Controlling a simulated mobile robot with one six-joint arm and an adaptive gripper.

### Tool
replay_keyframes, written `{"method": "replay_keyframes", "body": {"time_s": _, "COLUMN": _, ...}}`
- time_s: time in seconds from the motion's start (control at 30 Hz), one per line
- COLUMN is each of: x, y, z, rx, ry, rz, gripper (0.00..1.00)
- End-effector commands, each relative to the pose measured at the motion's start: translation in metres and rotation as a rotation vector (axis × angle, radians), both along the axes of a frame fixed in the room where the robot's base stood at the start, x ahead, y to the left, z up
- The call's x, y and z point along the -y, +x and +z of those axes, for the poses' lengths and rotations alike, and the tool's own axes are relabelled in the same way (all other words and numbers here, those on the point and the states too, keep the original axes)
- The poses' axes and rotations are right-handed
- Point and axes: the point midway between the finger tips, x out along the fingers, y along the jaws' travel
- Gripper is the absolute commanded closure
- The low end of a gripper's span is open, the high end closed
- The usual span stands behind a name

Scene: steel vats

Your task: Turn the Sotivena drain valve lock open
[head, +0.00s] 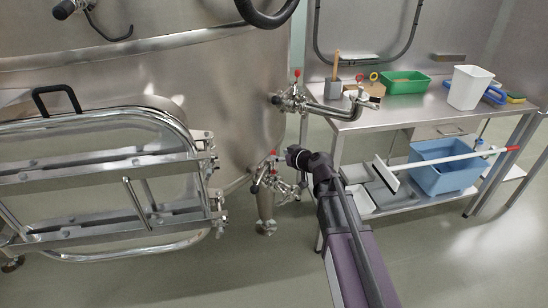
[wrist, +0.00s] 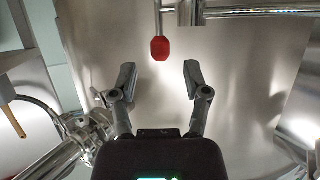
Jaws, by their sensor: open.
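A steel vat (head: 215,95) fills the left and middle of the head view. Low on its right side is a valve cluster (head: 268,178) with a red-tipped part (head: 274,153); no name label is readable. My gripper (head: 290,156) is just right of this cluster, partly covering it. In the wrist view my gripper (wrist: 159,76) is open, its two fingers apart and empty. A red knob (wrist: 160,48) on a thin steel stem is ahead of the fingertips, roughly centred between them. I cannot tell its exact distance from the fingers.
An upper valve (head: 291,100) with a red tip and side pipe sits above my gripper. A steel table (head: 420,112) on the right holds a green tray (head: 405,83) and a white bin (head: 468,88). A hinged steel frame (head: 110,178) stands left. Floor in front is clear.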

Motion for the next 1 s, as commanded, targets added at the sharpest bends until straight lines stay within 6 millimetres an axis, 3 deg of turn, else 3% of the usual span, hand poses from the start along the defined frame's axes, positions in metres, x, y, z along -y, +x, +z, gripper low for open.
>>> {"method": "replay_keyframes", "body": {"time_s": 0.3, "x": -0.025, "y": 0.027, "z": -0.016, "rx": 0.0, "ry": 0.0, "rz": 0.001, "gripper": 0.39}}
{"method": "replay_keyframes", "body": {"time_s": 0.77, "x": -0.03, "y": 0.032, "z": -0.018, "rx": 0.0, "ry": 0.0, "rz": 0.001, "gripper": 0.39}}
{"method": "replay_keyframes", "body": {"time_s": 0.8, "x": -0.03, "y": 0.032, "z": -0.018, "rx": 0.0, "ry": 0.0, "rz": 0.001, "gripper": 0.42}}
{"method": "replay_keyframes", "body": {"time_s": 1.0, "x": -0.031, "y": 0.032, "z": -0.018, "rx": 0.0, "ry": 0.0, "rz": 0.001, "gripper": 1.0}}
